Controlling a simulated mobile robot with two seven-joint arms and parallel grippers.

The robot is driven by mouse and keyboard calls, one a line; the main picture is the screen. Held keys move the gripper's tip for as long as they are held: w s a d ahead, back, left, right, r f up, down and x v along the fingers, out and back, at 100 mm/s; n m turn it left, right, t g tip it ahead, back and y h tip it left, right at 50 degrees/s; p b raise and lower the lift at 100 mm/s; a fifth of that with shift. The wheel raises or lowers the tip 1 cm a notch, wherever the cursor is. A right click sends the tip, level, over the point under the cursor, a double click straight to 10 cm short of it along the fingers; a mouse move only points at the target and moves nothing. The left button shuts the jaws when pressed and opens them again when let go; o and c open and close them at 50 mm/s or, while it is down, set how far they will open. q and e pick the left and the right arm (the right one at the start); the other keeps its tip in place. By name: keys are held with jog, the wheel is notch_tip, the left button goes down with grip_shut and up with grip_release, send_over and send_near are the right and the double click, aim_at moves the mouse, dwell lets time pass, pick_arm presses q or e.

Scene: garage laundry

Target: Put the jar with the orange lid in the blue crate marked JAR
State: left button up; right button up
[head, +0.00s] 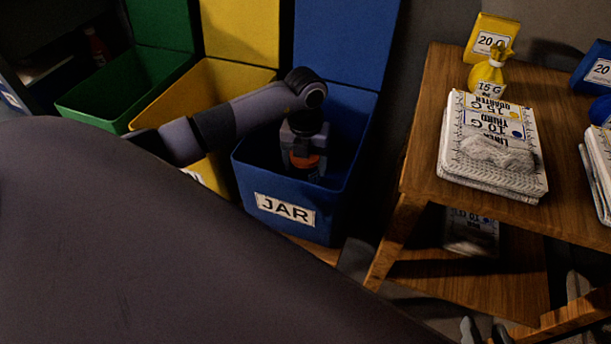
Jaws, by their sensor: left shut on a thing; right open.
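The blue crate marked JAR (252,176) stands in the middle of the head view with its white label facing me. My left arm reaches over the yellow crate, and my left gripper (304,150) points down inside the blue crate. It is shut on the jar with the orange lid (306,163). The lid shows between the fingers; the jar's dark body below it is in shadow, and I cannot tell whether it touches the crate floor. My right gripper (485,333) shows only partly at the bottom edge, open and empty.
A yellow crate (160,104) and a green crate (85,112) stand to the left. A wooden table (425,140) on the right holds stacked printed cloths (500,165), a yellow tied bag (487,75) and bins. Its lower shelf (440,272) holds another packet.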

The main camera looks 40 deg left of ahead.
aim_at(305, 178)
pick_arm(q)
notch_tip(305, 178, down, 5)
jog(key=shift+r+b, duration=0.1)
jog(key=shift+b, duration=0.6)
jog(key=shift+f, duration=0.2)
jog(key=shift+r, duration=0.1)
jog(key=shift+f, duration=0.35)
jog(key=o, duration=1.3)
jog(key=shift+c, duration=0.2)
pick_arm(e)
jog(key=shift+w+a+f+y, duration=0.1)
jog(key=shift+w+a+y, duration=0.15)
jog(key=shift+a, duration=0.2)
jog(key=shift+w+a+y, duration=0.15)
jog(key=shift+a+y, duration=0.1)
jog(key=shift+a, duration=0.15)
